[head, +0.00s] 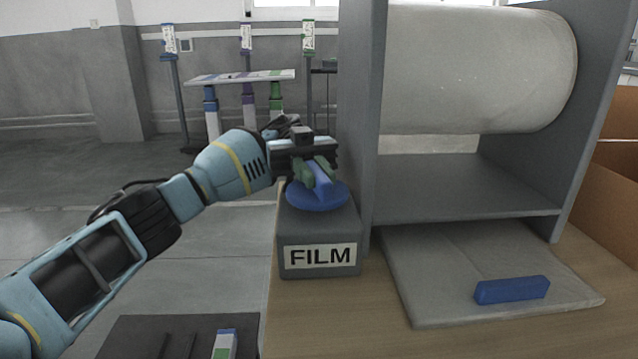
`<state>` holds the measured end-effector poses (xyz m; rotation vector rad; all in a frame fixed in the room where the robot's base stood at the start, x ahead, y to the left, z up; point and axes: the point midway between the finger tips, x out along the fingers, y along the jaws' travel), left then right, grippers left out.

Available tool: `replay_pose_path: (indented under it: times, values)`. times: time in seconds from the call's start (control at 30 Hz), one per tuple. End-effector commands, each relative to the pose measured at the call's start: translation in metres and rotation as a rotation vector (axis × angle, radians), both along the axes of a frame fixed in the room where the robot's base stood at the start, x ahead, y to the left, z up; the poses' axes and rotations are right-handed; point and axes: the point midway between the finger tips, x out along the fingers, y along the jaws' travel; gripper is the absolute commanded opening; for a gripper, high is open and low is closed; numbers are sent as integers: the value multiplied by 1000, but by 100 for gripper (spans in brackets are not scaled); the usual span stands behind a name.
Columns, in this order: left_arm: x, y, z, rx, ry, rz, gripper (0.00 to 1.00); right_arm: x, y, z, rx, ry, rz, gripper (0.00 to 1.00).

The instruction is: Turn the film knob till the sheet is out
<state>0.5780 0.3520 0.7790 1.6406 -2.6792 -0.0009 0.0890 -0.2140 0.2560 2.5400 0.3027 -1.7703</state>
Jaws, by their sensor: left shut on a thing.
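The film knob (317,195) is a round blue disc with a raised blue grip bar. It sits on top of a grey box labelled FILM (320,257) at the left end of the wooden table. My left gripper (315,172) reaches in from the left and is shut on the knob's grip bar, with a green finger on each side of it. A large pale film roll (478,70) lies between grey upright panels to the right of the knob. A pale sheet-like slab (450,262) lies flat below the roll. My right gripper is not in view.
A blue bar (511,289) lies on the slab. The grey upright panel (358,120) stands close to the right of the knob. A cardboard box (612,190) is at the right edge. Lift columns with a white board (240,76) stand behind.

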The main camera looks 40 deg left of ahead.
Motion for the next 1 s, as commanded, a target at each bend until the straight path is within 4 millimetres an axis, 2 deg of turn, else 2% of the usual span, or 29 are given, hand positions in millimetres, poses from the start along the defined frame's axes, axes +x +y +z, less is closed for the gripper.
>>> replay_pose_path:
  times: [0.43, 0.47, 0.6, 1.0]
  values:
    - [0, 0, 1, -2, 0, -4, 0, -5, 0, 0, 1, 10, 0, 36]
    - [0, 0, 1, -2, 0, -4, 19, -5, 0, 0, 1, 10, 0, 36]
    - [0, 0, 1, -1, 0, -4, 37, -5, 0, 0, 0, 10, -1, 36]
    - [0, 0, 0, -1, 0, -4, 38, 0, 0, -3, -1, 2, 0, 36]
